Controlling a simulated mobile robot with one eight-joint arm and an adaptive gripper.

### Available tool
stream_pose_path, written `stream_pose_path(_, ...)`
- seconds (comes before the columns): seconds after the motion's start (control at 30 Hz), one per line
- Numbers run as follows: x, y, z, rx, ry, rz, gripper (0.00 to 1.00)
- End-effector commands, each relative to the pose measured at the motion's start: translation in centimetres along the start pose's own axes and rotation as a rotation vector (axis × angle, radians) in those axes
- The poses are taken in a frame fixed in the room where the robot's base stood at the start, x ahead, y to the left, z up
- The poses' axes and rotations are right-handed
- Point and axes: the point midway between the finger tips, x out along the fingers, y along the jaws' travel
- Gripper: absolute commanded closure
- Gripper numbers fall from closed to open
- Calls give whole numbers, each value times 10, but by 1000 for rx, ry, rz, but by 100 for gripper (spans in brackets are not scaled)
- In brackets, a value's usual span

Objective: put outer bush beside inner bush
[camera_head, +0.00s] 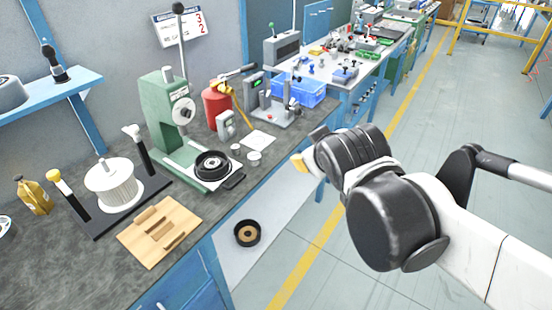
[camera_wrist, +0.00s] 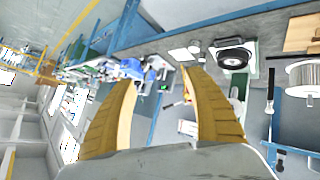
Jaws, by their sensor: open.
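Two small pale round pieces stand on the bench just right of the green press: a smaller one (camera_head: 236,149) and a slightly wider one (camera_head: 254,159). They look like the bushes, but I cannot tell for certain which is outer and which is inner. They are close together with a small gap. My gripper (camera_wrist: 158,77) is open and empty, its yellow fingers spread in the wrist view. In the head view it is raised to the right of the bench, apart from both pieces, and mostly hidden behind my wrist.
The green press (camera_head: 166,110) holds a black ring (camera_head: 212,164) on its base. The aisle floor looks clear.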

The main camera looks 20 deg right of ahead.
Motion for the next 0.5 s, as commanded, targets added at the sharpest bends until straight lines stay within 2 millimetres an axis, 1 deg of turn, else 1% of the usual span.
stream_pose_path(0.03,-13,-22,22,82,-54,-64,38)
stream_pose_path(0.1,-28,-49,48,185,-128,-143,38)
stream_pose_path(0.2,-43,-74,69,275,-200,-216,38)
stream_pose_path(0.3,-50,-84,78,311,-232,-246,38)
stream_pose_path(0.5,-50,-85,79,315,-236,-249,38)
